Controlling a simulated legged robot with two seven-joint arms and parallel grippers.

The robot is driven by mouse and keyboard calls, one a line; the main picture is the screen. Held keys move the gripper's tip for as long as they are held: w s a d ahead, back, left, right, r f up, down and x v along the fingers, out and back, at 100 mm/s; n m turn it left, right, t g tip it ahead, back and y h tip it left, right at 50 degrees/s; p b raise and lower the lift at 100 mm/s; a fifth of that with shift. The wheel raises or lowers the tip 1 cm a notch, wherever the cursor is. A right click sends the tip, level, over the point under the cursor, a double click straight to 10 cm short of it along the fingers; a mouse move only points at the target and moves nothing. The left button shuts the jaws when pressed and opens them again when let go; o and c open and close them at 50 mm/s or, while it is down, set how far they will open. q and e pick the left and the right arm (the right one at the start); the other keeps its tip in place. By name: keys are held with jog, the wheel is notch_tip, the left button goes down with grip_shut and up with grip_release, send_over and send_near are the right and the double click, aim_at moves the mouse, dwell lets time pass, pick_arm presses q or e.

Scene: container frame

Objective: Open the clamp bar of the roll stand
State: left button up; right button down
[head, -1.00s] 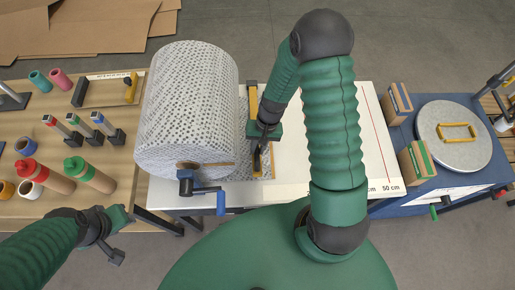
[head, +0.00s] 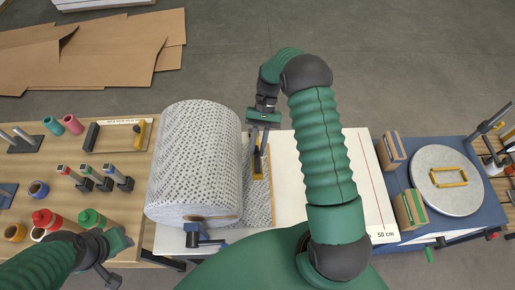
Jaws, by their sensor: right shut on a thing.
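The roll stand holds a large roll of grey-patterned white wrap (head: 196,160), with a loose sheet (head: 258,203) lying to its right. The yellow clamp bar (head: 257,166) shows just right of the roll, short and steep in the picture, apparently raised off the sheet. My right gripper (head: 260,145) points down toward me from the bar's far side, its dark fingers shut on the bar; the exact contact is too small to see. My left gripper (head: 120,241) is at the lower left, away from the stand, and its jaw opening is unclear.
The white cutting board (head: 290,185) is largely clear. At right are boxes (head: 409,208) and a round grey lid (head: 445,190). At left, a wooden table (head: 52,160) carries tubes, stamps and bottles.

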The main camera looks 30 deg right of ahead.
jog(key=shift+w+r, duration=0.1)
jog(key=shift+w, duration=0.05)
jog(key=shift+d, duration=0.1)
jog(key=c, duration=1.3)
grip_release()
